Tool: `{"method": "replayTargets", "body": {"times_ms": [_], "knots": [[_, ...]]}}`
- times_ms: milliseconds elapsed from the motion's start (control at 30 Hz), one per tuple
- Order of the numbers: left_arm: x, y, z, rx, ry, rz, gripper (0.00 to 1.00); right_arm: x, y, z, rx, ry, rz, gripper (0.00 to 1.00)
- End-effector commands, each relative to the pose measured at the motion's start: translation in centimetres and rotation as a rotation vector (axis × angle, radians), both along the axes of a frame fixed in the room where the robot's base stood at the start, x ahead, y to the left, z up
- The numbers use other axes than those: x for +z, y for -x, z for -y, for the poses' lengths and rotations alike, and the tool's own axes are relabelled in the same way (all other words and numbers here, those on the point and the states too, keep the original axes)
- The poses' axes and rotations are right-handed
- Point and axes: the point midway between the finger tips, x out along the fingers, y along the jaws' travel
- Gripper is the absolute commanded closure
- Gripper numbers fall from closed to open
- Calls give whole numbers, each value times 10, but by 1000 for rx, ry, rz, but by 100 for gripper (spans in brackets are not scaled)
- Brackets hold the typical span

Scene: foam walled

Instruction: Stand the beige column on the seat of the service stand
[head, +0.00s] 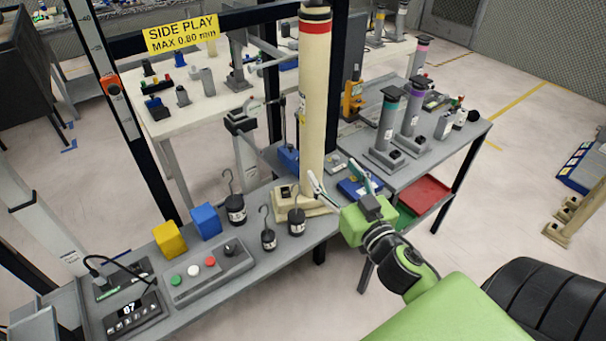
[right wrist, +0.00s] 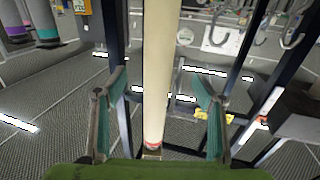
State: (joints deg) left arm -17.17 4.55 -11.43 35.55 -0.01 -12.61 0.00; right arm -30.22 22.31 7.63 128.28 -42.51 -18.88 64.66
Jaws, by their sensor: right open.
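The beige column (head: 314,100), with a red and black band at its top, stands upright in the head view. Its lower end meets a beige block-like seat (head: 322,208) on the grey bench; I cannot tell whether it is fully seated. My right gripper (head: 340,183) is open beside the column's lower part, one finger overlapping it in the picture. In the right wrist view the column (right wrist: 158,70) runs between the two open fingers (right wrist: 160,95), with a gap on each side. No grip on it shows. My left gripper is not in view.
Hooked black weights (head: 296,222) stand close by the seat. Yellow (head: 169,239) and blue (head: 206,221) blocks and a button box (head: 208,271) lie farther left. Dark frame posts (head: 275,90) rise behind the column. A side table (head: 440,150) holds capped grey cylinders.

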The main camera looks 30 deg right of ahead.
Motion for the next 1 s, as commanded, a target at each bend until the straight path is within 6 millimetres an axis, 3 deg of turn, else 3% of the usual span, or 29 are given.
{"method": "replayTargets", "body": {"times_ms": [400,767,1000], "knots": [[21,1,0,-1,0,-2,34,4,-64,10,0,2,2,37],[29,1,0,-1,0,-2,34,5,-89,15,-1,0,2,37],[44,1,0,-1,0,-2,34,9,-120,20,-2,1,2,37]]}}
